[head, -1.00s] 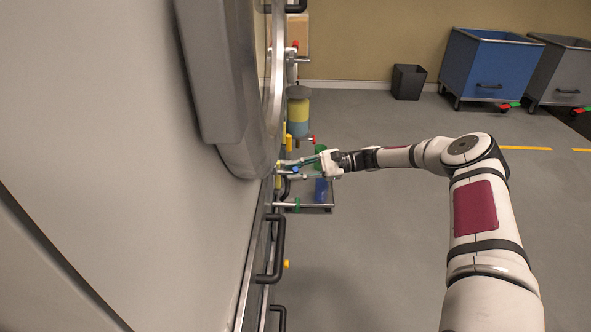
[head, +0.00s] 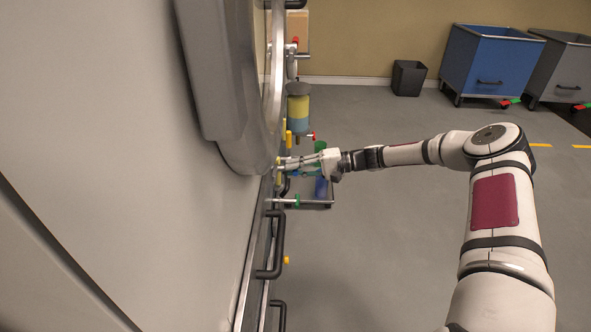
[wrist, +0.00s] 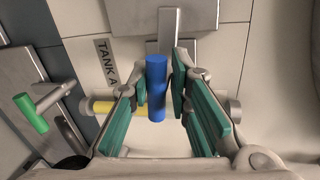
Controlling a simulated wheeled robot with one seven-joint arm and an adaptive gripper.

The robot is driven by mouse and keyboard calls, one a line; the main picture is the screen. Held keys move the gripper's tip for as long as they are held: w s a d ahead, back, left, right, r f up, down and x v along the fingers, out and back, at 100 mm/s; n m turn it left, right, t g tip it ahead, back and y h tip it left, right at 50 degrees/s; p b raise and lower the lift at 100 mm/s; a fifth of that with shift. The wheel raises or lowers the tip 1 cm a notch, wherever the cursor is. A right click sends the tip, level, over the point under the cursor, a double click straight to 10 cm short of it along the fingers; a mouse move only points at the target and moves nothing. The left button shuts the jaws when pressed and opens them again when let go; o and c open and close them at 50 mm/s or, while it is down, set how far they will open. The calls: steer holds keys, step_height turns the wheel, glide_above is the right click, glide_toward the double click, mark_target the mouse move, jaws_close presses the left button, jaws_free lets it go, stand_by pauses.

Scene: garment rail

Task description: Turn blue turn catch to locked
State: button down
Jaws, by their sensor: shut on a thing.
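The blue turn catch (wrist: 157,90) is a short blue cylinder. It stands upright in the wrist view, between the green pads of my gripper (wrist: 160,80), in front of the pale panel. My gripper is shut on it. In the head view my gripper (head: 284,165) reaches left to the machine's front, below the large grey rounded housing. The catch itself is mostly hidden by my fingers there. A label reading "TANK A" (wrist: 106,62) is on the panel at the upper left of the catch.
A green handle (wrist: 30,113) is further left. In the head view, black pull handles (head: 275,245) and a yellow-blue container (head: 298,112) are near my gripper. The floor to the right is open.

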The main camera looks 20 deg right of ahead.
steer(key=shift+s+a+f+n, duration=0.1)
steer(key=shift+s+f+n, duration=0.15)
steer(key=shift+f+n, duration=0.25)
steer(key=shift+w, duration=0.1)
steer(key=c, duration=1.6)
jaws_free()
steer(key=shift+r, duration=0.1)
steer(key=shift+w+r, duration=0.1)
steer(key=v, duration=1.2)
steer(key=shift+a, duration=0.1)
